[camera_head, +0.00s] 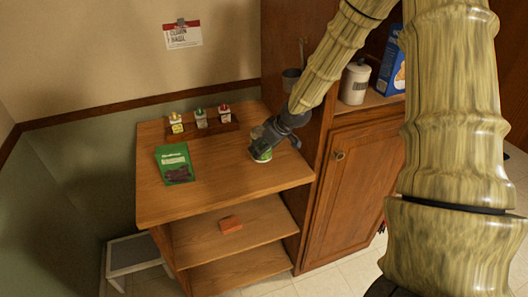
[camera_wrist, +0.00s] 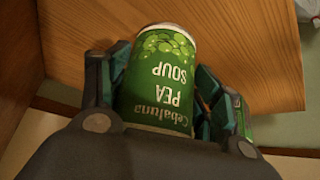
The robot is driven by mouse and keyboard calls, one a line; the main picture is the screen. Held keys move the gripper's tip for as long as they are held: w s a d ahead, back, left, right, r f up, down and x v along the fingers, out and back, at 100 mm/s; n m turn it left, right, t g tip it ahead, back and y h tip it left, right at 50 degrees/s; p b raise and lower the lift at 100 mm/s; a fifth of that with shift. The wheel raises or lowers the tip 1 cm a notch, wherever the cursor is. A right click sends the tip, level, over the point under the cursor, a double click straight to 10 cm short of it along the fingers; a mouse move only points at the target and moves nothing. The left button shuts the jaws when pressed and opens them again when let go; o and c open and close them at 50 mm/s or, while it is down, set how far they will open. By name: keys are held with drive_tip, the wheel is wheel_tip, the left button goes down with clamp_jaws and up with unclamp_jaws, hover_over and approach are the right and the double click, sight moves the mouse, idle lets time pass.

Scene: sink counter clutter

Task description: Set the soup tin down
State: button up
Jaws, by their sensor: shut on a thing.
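The soup tin (camera_wrist: 160,85) is green with the words "Cebaluna Pea Soup", upside down in the wrist view. My gripper (camera_wrist: 158,100) has a finger on each side of the tin and is shut on it. In the head view my gripper (camera_head: 262,142) is over the right part of the wooden unit's top (camera_head: 215,190), and the tin's green side (camera_head: 262,156) shows just below the fingers. I cannot tell whether the tin's base touches the wood.
A green pouch (camera_head: 174,164) lies on the top at left. A rack of small bottles (camera_head: 202,126) stands at the back. A tall wooden cabinet (camera_head: 348,185) rises close on the right. The top's front middle is clear. A reddish block (camera_head: 231,223) lies on the shelf below.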

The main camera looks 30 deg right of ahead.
drive_tip(key=shift+f+p, duration=0.55)
drive_tip(key=shift+f, duration=1.05)
drive_tip(key=shift+f, duration=0.1)
drive_tip(key=o, duration=1.4)
drive_tip(key=shift+s+r, duration=0.25)
drive_tip(key=shift+r, duration=0.2)
drive_tip(key=shift+b+v, duration=1.25)
drive_tip(key=shift+v, duration=4.35)
drive_tip(key=shift+d, duration=0.1)
